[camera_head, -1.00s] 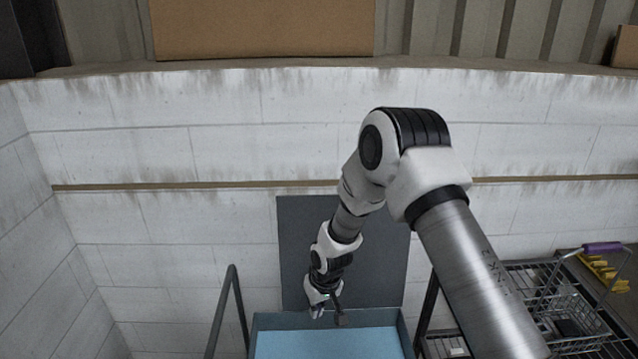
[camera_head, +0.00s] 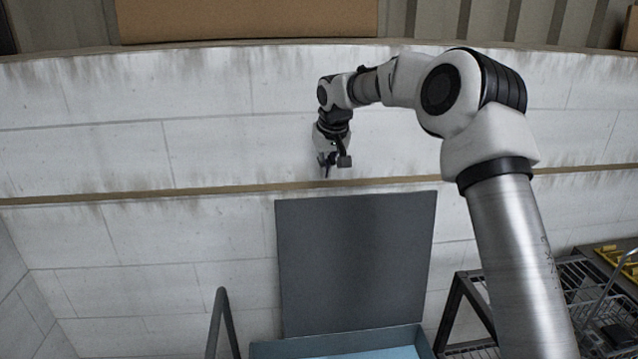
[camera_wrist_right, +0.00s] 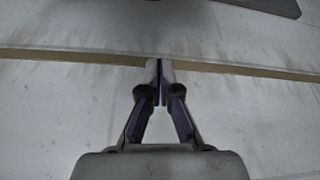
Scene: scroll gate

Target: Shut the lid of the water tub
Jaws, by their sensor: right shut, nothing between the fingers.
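The water tub (camera_head: 262,349) is at the bottom middle of the head view, with light blue water (camera_head: 385,353) inside. Its dark grey lid (camera_head: 355,260) stands open and upright at the tub's back, in front of the wall. My right gripper (camera_head: 335,172) is raised above the lid's top edge, a little left of the lid's middle, apart from it. In the right wrist view the right gripper's fingers (camera_wrist_right: 160,66) are together with nothing between them. A dark panel edge at the top of that view (camera_wrist_right: 265,5) may be the lid. My left gripper is not in view.
A white block wall (camera_head: 130,150) with a brown strip is behind the tub. Dark rails (camera_head: 222,325) flank the tub on both sides. A wire basket and rack (camera_head: 590,320) stand at the right. A cardboard box (camera_head: 245,20) is above the wall.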

